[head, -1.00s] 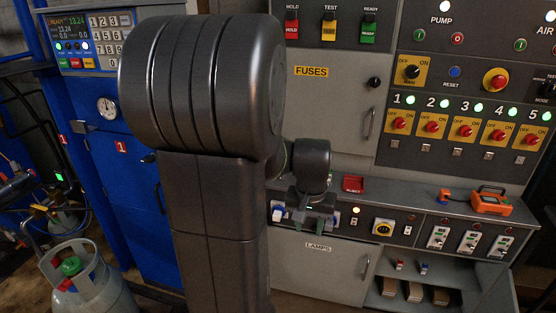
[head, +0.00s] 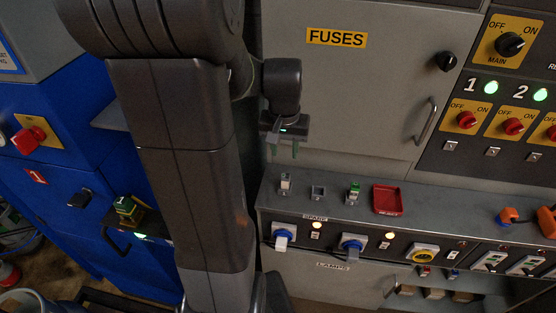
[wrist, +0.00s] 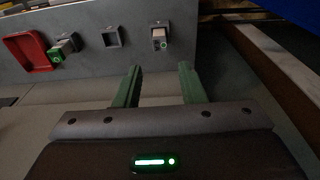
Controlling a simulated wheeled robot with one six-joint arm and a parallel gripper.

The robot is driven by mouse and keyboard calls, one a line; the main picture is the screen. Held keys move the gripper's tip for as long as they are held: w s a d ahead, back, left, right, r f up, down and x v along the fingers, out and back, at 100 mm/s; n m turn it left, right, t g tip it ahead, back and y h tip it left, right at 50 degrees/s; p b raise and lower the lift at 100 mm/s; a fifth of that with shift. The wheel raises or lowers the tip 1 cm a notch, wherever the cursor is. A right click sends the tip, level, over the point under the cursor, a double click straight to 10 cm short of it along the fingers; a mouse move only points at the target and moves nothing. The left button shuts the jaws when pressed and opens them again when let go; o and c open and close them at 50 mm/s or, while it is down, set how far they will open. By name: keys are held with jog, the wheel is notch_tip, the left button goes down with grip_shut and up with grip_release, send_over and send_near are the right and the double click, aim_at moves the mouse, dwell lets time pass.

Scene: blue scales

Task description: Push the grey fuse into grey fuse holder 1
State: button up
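My gripper (head: 284,152) hangs above the grey ledge (head: 335,204), in front of the FUSES cabinet. Its two green fingers stand apart with nothing between them, as the wrist view (wrist: 160,80) also shows. A pale grey fuse-like block (head: 286,182) stands upright at the leftmost ledge socket, below my gripper and apart from it. In the wrist view this block (wrist: 160,38) lies beyond the fingertips. An empty square holder (head: 317,191) is in the middle and also shows in the wrist view (wrist: 112,37). I cannot read holder numbers.
A green-topped block (head: 354,191) stands in another socket, beside a red reject tray (head: 386,199). The FUSES cabinet door (head: 350,90) is shut behind. Blue and white plugs (head: 283,240) stick out from the front panel. An orange device (head: 510,217) lies at right.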

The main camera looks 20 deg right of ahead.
aim_at(286, 176)
jog(key=shift+w, duration=0.4)
jog(key=shift+s+r, duration=0.1)
jog(key=shift+o, duration=1.3)
jog(key=f, duration=0.5)
jog(key=w+f, duration=0.1)
jog(key=f, duration=0.2)
jog(key=shift+d+f, duration=0.3)
jog(key=shift+d, duration=0.05)
jog(key=shift+f, duration=0.1)
jog(key=shift+w+d+f, duration=0.1)
jog(key=shift+d+f, duration=0.05)
jog(key=shift+f, duration=1.1)
jog(key=shift+w+d+f, duration=0.1)
jog(key=shift+d+f, duration=0.05)
jog(key=shift+f, duration=1.1)
